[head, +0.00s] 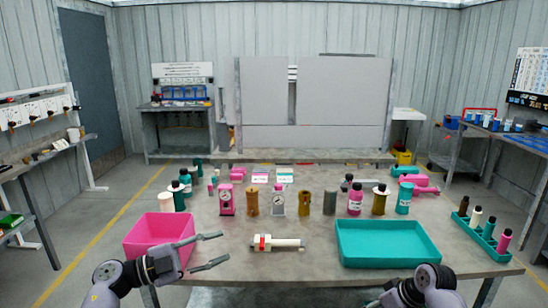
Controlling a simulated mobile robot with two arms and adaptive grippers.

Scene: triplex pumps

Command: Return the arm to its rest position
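My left gripper (218,251) is open and empty. Its two fingers point right, over the front edge of the table (310,215), just right of the pink bin (150,243). A white cylinder with a red band (277,243) lies on the table to the right of the fingers, apart from them. My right arm (422,287) shows only in part at the bottom edge, below the teal tray (388,257). Its gripper fingers are not clearly visible.
Several bottles and cylinders stand in a row across the table, among them a pink gauge unit (226,201) and a teal cylinder (404,198). A teal rack (481,238) with bottles is at the right. A grey panel (340,103) stands behind.

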